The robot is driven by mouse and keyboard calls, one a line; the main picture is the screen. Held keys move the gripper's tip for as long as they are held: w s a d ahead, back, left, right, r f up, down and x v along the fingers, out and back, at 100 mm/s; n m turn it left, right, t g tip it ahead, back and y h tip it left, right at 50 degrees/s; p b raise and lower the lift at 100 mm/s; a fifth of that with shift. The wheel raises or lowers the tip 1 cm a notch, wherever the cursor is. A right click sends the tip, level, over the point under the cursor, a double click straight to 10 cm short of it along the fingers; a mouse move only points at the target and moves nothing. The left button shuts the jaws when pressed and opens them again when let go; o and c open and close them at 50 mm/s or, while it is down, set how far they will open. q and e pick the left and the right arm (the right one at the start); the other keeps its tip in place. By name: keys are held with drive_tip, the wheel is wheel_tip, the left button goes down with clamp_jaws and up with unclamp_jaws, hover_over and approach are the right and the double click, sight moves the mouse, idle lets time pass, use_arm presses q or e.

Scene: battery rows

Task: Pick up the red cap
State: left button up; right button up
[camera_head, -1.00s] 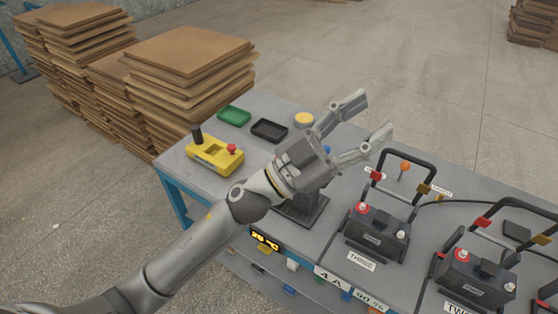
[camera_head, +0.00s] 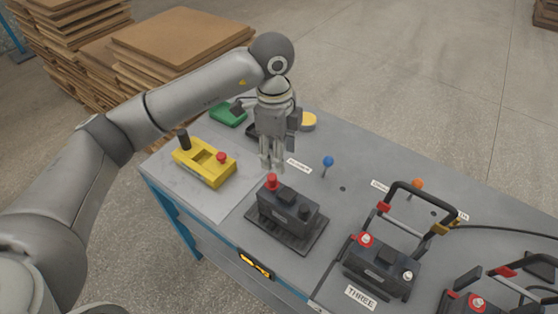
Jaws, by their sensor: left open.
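A red cap (camera_head: 272,181) sits upright on one terminal of a dark battery (camera_head: 288,209), which rests on a black base plate near the middle of the table. My left gripper (camera_head: 272,168) points straight down just above the red cap, its two fingers open and nothing seen between them. From this angle I cannot tell whether the fingertips touch the cap. My right gripper is not in view.
A yellow box (camera_head: 205,163) with a red button stands to the left. Green (camera_head: 229,115) and black trays lie behind my gripper. A blue-headed pin (camera_head: 328,161) stands to the right.

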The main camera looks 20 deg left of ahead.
sight(272, 176)
use_arm(q)
drive_tip(key=shift+w+a+f+y, duration=0.15)
drive_tip(key=shift+w+a+y, duration=0.05)
drive_tip(key=shift+a, duration=0.15)
drive_tip(key=shift+w+a+f+y, duration=0.15)
drive_tip(key=shift+a+y, duration=0.05)
drive_tip(key=shift+a, duration=0.15)
drive_tip(key=f, duration=0.2)
drive_tip(key=s+f+p, duration=0.1)
drive_tip(key=f, duration=0.1)
drive_tip(key=shift+w+f+p, duration=0.15)
drive_tip(key=shift+f+p, duration=0.1)
drive_tip(key=shift+p, duration=0.15)
drive_tip(key=f+p, duration=0.1)
drive_tip(key=f, duration=0.2)
drive_tip(key=shift+w+a+f+p, duration=0.1)
drive_tip(key=shift+a+f+p, duration=0.1)
drive_tip(key=shift+f+p, duration=0.15)
drive_tip(key=shift+f, duration=0.35)
drive_tip(key=shift+w+f, duration=0.1)
drive_tip(key=shift+f, duration=0.15)
drive_tip(key=shift+c, duration=0.9)
drive_tip(key=c, duration=0.4)
drive_tip(key=shift+c, duration=1.3)
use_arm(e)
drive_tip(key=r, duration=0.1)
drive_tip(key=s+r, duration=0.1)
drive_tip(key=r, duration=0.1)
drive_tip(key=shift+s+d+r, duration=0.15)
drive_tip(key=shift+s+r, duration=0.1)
